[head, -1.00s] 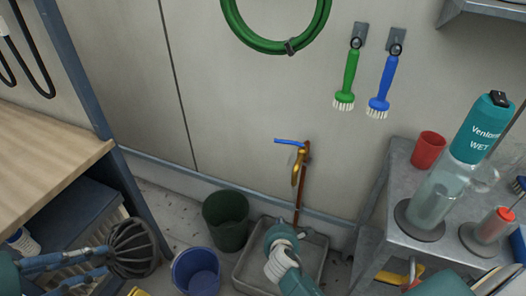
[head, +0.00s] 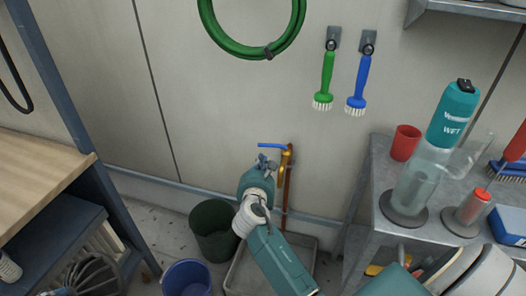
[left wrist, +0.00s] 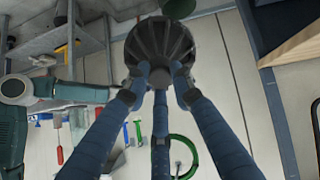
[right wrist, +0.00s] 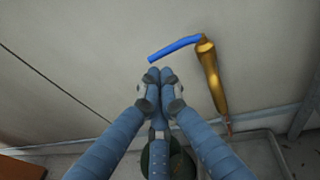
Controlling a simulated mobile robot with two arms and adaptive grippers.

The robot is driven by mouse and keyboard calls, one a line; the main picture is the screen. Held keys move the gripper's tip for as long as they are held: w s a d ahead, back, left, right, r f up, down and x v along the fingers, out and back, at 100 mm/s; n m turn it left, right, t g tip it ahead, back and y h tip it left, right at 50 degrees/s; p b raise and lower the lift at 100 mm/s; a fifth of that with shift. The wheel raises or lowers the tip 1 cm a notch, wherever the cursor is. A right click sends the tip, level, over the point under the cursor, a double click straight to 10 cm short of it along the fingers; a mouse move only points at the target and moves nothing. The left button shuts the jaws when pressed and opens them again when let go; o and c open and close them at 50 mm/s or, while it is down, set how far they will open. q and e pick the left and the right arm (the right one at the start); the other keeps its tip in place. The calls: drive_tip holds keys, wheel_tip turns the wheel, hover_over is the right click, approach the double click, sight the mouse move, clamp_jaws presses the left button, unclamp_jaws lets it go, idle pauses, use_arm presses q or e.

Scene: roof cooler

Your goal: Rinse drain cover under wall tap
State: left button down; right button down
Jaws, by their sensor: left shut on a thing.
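The drain cover (head: 92,274), a dark ribbed dome, is at the bottom left of the head view, partly cut off. In the left wrist view my left gripper (left wrist: 158,76) is shut on the drain cover (left wrist: 160,40). The brass wall tap (head: 284,160) with its blue lever (head: 271,146) stands on a copper pipe. My right gripper (head: 264,162) is just left of the tap, below the lever. In the right wrist view its fingertips (right wrist: 159,74) are together and empty, close below the free end of the lever (right wrist: 175,48).
A grey floor basin (head: 238,278) lies below the tap, partly hidden by my right arm. A dark green bucket (head: 212,240) and a blue bucket (head: 187,280) stand left of it. A metal table (head: 372,190) with bottles is at right, a wooden bench (head: 40,165) at left.

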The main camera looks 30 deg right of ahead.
sight(263, 144)
use_arm(q)
drive_tip(key=shift+f+b, duration=0.5)
drive_tip(key=shift+f, duration=0.1)
use_arm(e)
drive_tip(key=x, duration=0.8)
drive_tip(key=shift+f, duration=0.1)
use_arm(q)
drive_tip(key=shift+f+b, duration=0.45)
drive_tip(key=shift+b, duration=0.05)
use_arm(e)
drive_tip(key=shift+w+m+g+h, duration=0.3)
drive_tip(key=shift+w+m+h, duration=0.1)
drive_tip(key=shift+w, duration=0.1)
drive_tip(key=shift+w+d+g+h, duration=0.1)
drive_tip(key=shift+w+g+h, duration=0.1)
drive_tip(key=shift+g+h, duration=0.1)
drive_tip(key=shift+w+d+p, duration=0.15)
drive_tip(key=shift+w+p, duration=0.2)
drive_tip(key=shift+p, duration=0.05)
use_arm(q)
drive_tip(key=shift+r, duration=0.35)
use_arm(e)
drive_tip(key=shift+m, duration=0.3)
drive_tip(key=shift+s, duration=0.1)
use_arm(q)
drive_tip(key=shift+r, duration=0.1)
